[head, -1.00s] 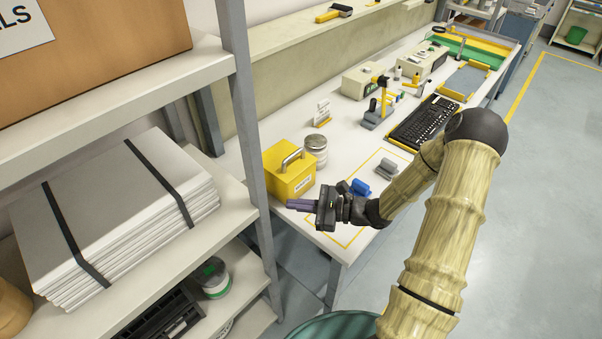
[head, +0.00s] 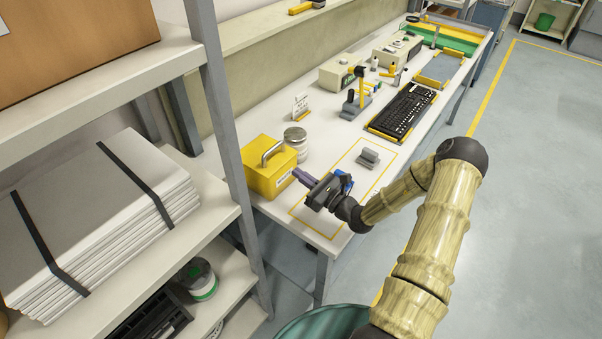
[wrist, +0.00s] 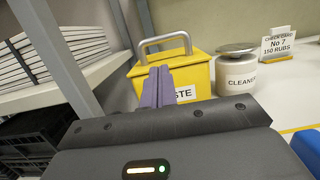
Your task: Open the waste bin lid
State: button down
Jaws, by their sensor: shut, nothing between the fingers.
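The waste bin (head: 266,172) is a yellow box with a grey bar handle (head: 273,153) on its lid, at the near left corner of the white table. Its lid looks closed. In the wrist view the bin (wrist: 200,78) stands straight ahead, with its handle (wrist: 165,42) arching over the top and part of a "WASTE" label showing. My gripper (head: 297,173) is shut and empty, its purple fingers pointing at the bin's front right side. In the wrist view the fingers (wrist: 157,82) overlap the bin's front; I cannot tell whether they touch it.
A cleaner jar (head: 296,140) stands right behind the bin. A grey block (head: 368,157) and a partly hidden blue item (head: 346,182) lie nearby. A keyboard (head: 404,110) lies farther back. A shelf post (head: 222,120) rises close left of the bin.

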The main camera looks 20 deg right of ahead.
aim_at(282, 164)
jog(key=p+x, duration=0.1)
jog(key=x, duration=0.7)
jog(key=shift+p, duration=0.35)
jog(key=shift+d, duration=0.15)
jog(key=shift+r, duration=0.15)
